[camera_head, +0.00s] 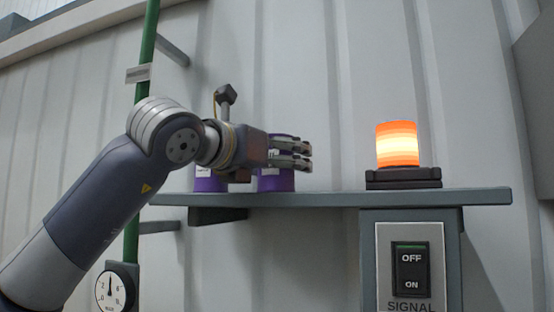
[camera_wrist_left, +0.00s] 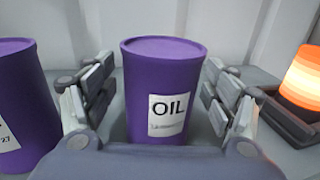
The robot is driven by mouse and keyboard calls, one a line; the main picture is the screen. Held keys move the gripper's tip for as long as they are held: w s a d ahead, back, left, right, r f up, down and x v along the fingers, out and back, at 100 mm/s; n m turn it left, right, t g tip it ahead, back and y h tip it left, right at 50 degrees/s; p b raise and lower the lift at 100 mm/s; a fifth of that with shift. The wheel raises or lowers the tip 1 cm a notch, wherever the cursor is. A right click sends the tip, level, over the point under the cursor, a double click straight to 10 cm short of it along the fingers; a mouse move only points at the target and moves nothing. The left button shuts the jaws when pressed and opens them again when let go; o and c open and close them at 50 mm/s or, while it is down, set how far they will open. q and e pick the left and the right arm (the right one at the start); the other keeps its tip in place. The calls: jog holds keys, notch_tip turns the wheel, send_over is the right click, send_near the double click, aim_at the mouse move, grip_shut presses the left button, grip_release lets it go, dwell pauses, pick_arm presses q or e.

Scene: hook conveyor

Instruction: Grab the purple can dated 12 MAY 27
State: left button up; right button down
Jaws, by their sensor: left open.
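Two purple cans stand upright on a grey shelf (camera_head: 340,198). In the left wrist view one can (camera_wrist_left: 162,75) stands between the open fingers of my left gripper (camera_wrist_left: 160,105); its label reads OIL, with a smaller line too blurred to read. The other can (camera_wrist_left: 22,95) is at the left edge, outside the fingers, and its partly cut-off label ends in what looks like 27. In the head view my left gripper (camera_head: 292,155) partly covers the right can (camera_head: 276,183), and the left can (camera_head: 210,185) is mostly behind my wrist. My right gripper is not in view.
A glowing orange signal lamp (camera_head: 397,145) on a dark base stands on the shelf to the right. An OFF/ON switch panel (camera_head: 410,265) is below it. A green pipe (camera_head: 143,60) with a gauge (camera_head: 114,290) runs at the left. The shelf between cans and lamp is clear.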

pick_arm(q)
jog(key=shift+s+a, duration=0.15)
jog(key=shift+s, duration=0.05)
jog(key=c, duration=0.9)
jog(key=shift+r, duration=0.1)
jog(key=c, duration=0.5)
